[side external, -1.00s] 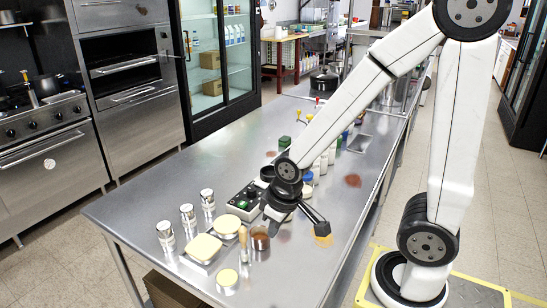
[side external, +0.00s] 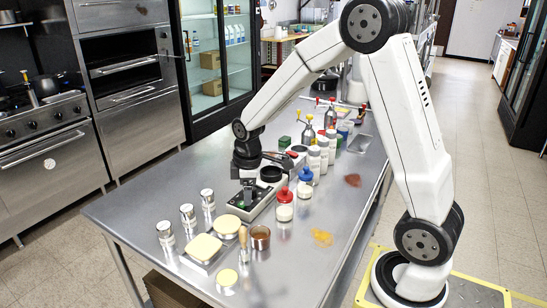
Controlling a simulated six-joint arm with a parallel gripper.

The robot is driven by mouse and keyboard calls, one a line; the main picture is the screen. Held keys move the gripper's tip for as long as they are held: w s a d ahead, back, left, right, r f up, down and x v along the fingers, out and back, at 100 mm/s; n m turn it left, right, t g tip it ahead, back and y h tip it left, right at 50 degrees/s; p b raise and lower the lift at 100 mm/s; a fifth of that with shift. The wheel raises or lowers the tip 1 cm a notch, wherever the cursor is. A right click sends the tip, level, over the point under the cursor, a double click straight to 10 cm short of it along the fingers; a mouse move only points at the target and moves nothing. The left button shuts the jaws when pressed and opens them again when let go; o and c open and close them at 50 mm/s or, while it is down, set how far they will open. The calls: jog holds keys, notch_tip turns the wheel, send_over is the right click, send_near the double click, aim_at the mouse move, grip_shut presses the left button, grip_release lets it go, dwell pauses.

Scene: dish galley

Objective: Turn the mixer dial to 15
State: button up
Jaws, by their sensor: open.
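The mixer (side external: 262,204) is a low grey box with a dark control panel and a round dark bowl or ring behind the panel. It stands on the steel table near the middle.
Three metal tins (side external: 188,214) stand left of the mixer. A tray with pale round and square pieces (side external: 205,248), a brush and a copper-coloured cup (side external: 260,237) lie in front. Jars and bottles (side external: 305,182) crowd the right side. The table's front left is clear.

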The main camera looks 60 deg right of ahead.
jog(key=w+d+n, duration=0.2)
jog(key=d, duration=0.1)
jog(key=w+d+f+n+g, duration=0.1)
jog(key=w+d+n, duration=0.2)
jog(key=d, duration=0.1)
jog(key=w+d+f+n, duration=0.1)
jog(key=w+d+n, duration=0.1)
jog(key=d, duration=0.2)
jog(key=shift+w+d+f+n+g, duration=0.1)
jog(key=shift+w+d+n+g, duration=0.1)
jog(key=shift+w+n+g, duration=0.1)
jog(key=shift+w+d+n, duration=0.1)
jog(key=shift+d+n, duration=0.2)
jog(key=shift+d, duration=0.1)
jog(key=shift+f, duration=0.1)
jog(key=shift+s+f, duration=0.2)
jog(key=shift+f, duration=3.65)
grip_shut()
